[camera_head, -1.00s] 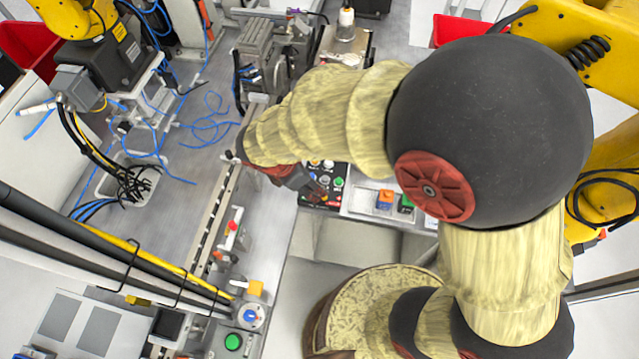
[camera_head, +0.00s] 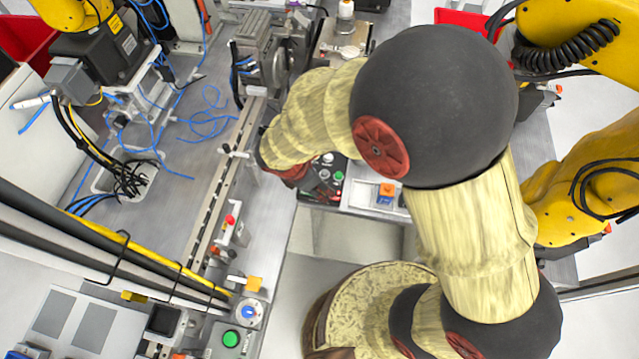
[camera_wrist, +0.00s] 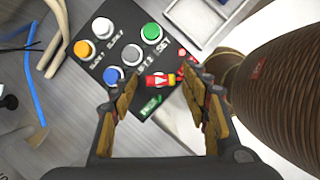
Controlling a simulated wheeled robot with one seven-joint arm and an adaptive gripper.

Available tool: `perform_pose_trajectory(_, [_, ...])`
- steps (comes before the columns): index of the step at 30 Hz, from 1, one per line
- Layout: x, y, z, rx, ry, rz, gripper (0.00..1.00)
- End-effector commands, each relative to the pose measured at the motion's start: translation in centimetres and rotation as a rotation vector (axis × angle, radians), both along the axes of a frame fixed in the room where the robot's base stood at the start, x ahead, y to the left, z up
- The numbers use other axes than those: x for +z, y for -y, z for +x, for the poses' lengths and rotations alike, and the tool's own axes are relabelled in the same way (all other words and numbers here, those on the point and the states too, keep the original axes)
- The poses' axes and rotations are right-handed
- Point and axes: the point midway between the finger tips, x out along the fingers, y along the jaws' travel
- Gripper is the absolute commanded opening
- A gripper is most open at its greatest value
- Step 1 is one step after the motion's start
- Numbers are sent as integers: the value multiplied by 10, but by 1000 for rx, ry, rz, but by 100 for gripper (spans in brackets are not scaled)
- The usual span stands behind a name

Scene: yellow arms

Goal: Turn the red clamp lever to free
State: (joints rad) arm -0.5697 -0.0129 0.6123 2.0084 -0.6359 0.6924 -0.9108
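A small red lever with a yellow and white part (camera_wrist: 160,80) sits on the black control panel (camera_wrist: 118,58) in the wrist view. It lies between a red label and a green label whose words I cannot read clearly. My gripper (camera_wrist: 162,77) is open, with one finger to the left of the lever and one to the right. The lever appears in the gap, apart from both fingers; I cannot tell how high the fingertips are above it. In the head view the panel (camera_head: 325,187) shows partly below my forearm, and the lever and fingertips are hidden.
Blue (camera_wrist: 113,75), grey and green (camera_wrist: 151,33) buttons stand close to the lever on the panel. A pale tray (camera_wrist: 205,22) adjoins the panel. Blue cables (camera_head: 205,125) lie on the table at left. Yellow robot arms (camera_head: 590,180) stand at right.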

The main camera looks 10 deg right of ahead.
Motion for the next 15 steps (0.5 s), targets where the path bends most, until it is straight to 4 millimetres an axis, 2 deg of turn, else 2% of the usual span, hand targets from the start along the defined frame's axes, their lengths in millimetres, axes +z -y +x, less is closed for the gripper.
perform_pose_trajectory(15, [0,0,0,0,0,0,16])
